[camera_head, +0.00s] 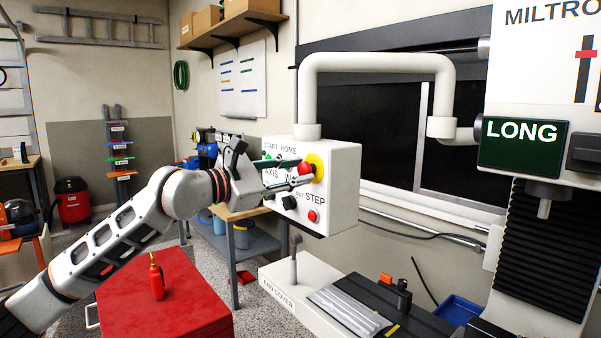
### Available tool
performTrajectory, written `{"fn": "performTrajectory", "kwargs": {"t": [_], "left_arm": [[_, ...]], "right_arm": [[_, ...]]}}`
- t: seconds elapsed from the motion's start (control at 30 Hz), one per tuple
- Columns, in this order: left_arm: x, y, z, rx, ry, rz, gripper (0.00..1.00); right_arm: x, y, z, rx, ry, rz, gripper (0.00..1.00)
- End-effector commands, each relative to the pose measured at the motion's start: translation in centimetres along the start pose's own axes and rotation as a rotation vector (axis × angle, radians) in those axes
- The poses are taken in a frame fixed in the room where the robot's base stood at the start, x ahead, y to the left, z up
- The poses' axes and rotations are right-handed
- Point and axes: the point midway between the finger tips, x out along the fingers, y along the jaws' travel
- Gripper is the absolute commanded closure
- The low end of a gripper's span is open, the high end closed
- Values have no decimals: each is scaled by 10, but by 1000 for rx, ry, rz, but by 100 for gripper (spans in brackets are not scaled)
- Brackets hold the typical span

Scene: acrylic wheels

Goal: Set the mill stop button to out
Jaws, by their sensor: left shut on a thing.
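The mill's white control box (338,200) hangs from a thick white pipe arm in the middle of the view. Its red stop button (305,168) sits on a yellow round base (318,166) at the upper right of the box's front. My left gripper (301,174) comes in from the left, with its fingertips at the red button and shut on it. The fingers cover part of the panel's labels and knobs. How far the button stands out cannot be told. My right gripper is not in view.
A smaller red button (313,216) and a black knob (289,202) sit just below the fingers. The mill head (540,60) is at the right. A red cabinet (180,305) with a small red bottle (156,277) stands below my left arm.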

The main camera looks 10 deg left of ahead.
Motion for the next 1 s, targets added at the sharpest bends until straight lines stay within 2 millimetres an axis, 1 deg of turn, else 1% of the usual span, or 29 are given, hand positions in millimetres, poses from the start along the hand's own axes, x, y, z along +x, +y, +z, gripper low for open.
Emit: {"fn": "performTrajectory", "kwargs": {"t": [0.03,0.17,0.47,0.8,1.0], "left_arm": [[0,4,3,42,-8,10,99],[0,4,4,84,-7,10,99],[0,5,4,83,-8,12,99],[-8,6,4,82,-8,13,99],[-10,5,4,81,-8,11,99]], "right_arm": [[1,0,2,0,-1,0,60],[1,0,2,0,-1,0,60],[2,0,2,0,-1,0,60],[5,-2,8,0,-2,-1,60],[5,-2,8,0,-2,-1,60]]}}
